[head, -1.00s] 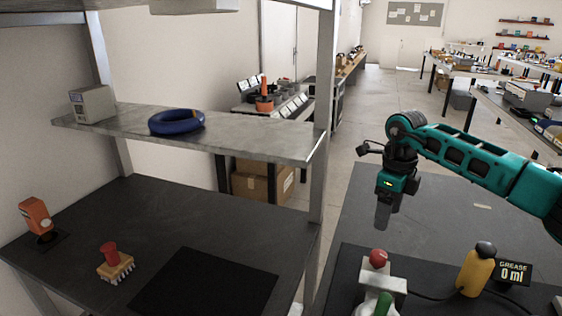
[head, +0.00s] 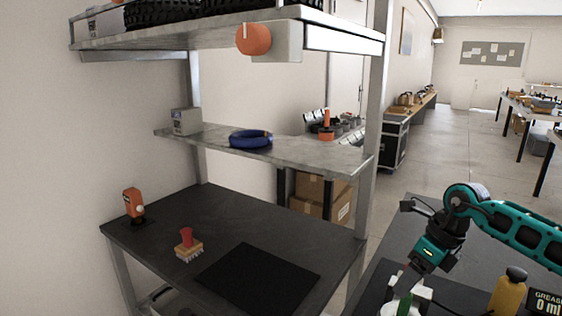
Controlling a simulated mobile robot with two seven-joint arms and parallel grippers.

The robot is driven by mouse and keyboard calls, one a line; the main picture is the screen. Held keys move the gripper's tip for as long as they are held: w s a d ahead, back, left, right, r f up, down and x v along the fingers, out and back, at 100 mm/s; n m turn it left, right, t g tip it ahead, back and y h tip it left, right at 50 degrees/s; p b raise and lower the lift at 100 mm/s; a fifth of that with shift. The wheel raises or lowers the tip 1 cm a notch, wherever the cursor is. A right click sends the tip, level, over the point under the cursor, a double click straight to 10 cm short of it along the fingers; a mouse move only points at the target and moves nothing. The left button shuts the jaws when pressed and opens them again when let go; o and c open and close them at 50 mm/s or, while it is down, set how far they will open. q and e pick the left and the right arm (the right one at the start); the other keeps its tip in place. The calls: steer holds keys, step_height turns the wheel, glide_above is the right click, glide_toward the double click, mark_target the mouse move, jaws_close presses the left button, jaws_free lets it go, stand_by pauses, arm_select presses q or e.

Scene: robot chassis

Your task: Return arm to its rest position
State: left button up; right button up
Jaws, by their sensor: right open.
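My right arm, teal and black, comes in from the right edge in the head view. My right gripper (head: 416,276) points down over the dark table on the right, close above the white block with a green part (head: 404,302). Its fingers are small and partly hard to make out, and I see nothing held in them. The gripper stands apart from the shelf unit. My left arm and left gripper are out of view.
A yellow grease bottle (head: 507,293) and a "GREASE 0 ml" display (head: 545,303) stand right of the gripper. The shelf's metal post (head: 376,110) rises to its left. The shelf (head: 310,152) holds a blue ring (head: 250,139). A red-handled brush (head: 188,246) lies on the workbench (head: 160,228).

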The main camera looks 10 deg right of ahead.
steer(key=a+r+m+t+y, duration=0.15)
steer(key=a+y, duration=0.65)
steer(key=a, duration=1.1)
steer(key=a+r+m+t+y, duration=0.4)
steer(key=a+r+m+t, duration=0.2)
steer(key=r+m+t, duration=0.35)
steer(key=s+d+f+m+t+h, duration=0.1)
steer(key=s+d+f+m+h, duration=0.2)
steer(key=d+f+m+h, duration=0.65)
steer(key=s+d+f+m+t+h, duration=0.2)
steer(key=m+h, duration=0.4)
steer(key=m, duration=0.8)
steer(key=s+d+f+m+g, duration=0.1)
steer(key=s+f+m+g, duration=0.2)
steer(key=s+f+g, duration=0.55)
steer(key=s+d+f+m+g, duration=0.1)
steer(key=s+f+m+g, duration=0.25)
steer(key=s, duration=1.05)
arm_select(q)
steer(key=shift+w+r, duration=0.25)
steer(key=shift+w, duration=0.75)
arm_select(e)
steer(key=w+a+f+t+y, duration=0.2)
steer(key=w+f+t, duration=0.5)
steer(key=w+f, duration=0.1)
steer(key=shift+a+f, duration=0.3)
steer(key=shift+f, duration=0.05)
